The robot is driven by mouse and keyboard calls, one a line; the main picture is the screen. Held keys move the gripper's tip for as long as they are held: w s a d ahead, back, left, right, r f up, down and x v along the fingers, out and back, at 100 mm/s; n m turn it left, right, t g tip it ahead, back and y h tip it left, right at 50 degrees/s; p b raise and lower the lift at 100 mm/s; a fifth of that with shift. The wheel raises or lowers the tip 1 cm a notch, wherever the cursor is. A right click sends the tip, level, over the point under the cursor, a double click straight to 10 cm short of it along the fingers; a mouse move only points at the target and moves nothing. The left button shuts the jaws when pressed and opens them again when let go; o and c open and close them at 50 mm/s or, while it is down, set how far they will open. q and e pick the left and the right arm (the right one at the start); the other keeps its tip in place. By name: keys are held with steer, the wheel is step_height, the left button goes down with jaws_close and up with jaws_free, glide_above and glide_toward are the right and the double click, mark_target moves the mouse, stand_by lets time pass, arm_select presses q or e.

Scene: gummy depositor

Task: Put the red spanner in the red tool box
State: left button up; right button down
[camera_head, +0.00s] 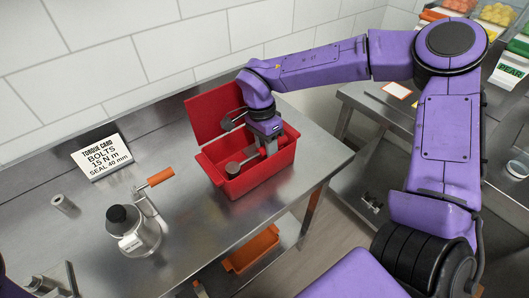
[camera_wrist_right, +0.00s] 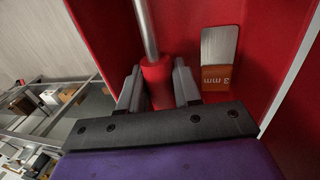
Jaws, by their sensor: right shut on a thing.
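The red tool box (camera_head: 262,174) stands on the steel bench with its lid (camera_head: 205,118) open at the back. My right gripper (camera_head: 268,148) is low over the box opening. In the right wrist view the right gripper (camera_wrist_right: 158,92) is shut on the red handle of the red spanner (camera_wrist_right: 157,72), whose metal shaft runs up and away between red walls. In the head view a round grey end (camera_head: 233,168) shows inside the box; whether it belongs to the spanner is unclear. I cannot tell whether the spanner touches the box floor. Only a purple bit of my left arm shows at lower left.
An orange bin (camera_head: 250,250) is below.

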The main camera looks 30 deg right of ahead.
steer(key=f, duration=0.2)
steer(key=shift+w+a+f, duration=0.1)
steer(key=shift+w+f, duration=0.2)
steer(key=shift+w, duration=0.1)
steer(key=shift+s+r, duration=0.1)
steer(key=shift+s, duration=0.2)
steer(key=c, duration=1.1)
jaws_free()
steer(key=shift+w+f, duration=0.15)
steer(key=shift+f, duration=0.1)
steer(key=shift+r, duration=0.1)
steer(key=r, duration=0.4)
steer(key=w+r, duration=0.1)
steer(key=r, duration=0.3)
steer(key=w+r, duration=0.1)
steer(key=r, duration=0.3)
steer(key=shift+w+b, duration=0.1)
steer(key=shift+b, duration=0.2)
